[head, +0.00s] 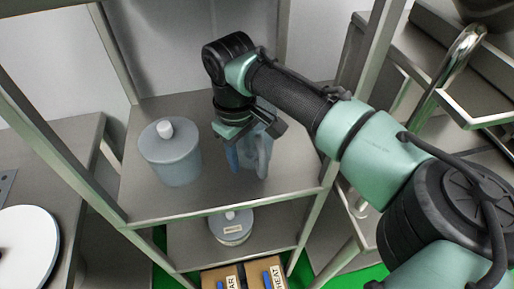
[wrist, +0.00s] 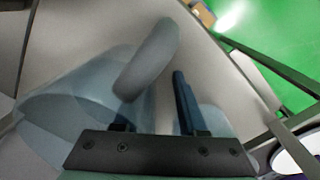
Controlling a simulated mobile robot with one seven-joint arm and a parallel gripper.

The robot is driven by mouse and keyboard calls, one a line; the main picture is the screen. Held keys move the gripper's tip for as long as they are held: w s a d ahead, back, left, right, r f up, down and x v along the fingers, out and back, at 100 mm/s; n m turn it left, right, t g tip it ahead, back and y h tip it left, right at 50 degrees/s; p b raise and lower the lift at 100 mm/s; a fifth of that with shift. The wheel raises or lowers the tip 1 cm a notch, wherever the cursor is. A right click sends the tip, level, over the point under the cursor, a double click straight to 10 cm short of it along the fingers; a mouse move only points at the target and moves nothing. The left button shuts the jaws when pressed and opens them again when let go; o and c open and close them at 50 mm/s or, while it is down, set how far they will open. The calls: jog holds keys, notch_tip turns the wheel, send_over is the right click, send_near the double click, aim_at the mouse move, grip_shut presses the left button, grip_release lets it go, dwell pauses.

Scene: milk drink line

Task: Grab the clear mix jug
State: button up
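The clear mix jug (head: 255,158) stands on the upper shelf (head: 210,200), bluish and see-through, partly hidden under my gripper (head: 245,145) in the head view. In the wrist view the jug's pale blue body (wrist: 75,95) fills the left side, with a thick grey handle-like part (wrist: 148,60) in front of my gripper (wrist: 155,110). The right blue finger stands apart from that part, with a visible gap. The left finger is mostly hidden beside or behind it. My fingers are spread and do not look closed on the jug.
A grey-blue lidded canister (head: 172,160) with a white knob stands left of the jug. A labelled lidded pot (head: 232,227) sits on the lower shelf, above cardboard boxes (head: 245,277). Shelf posts (head: 330,195) flank the space. A white round plate (head: 25,245) is at far left.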

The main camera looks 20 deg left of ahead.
jog(key=c, duration=0.6)
grip_shut()
jog(key=shift+r, duration=0.1)
dwell(0.6)
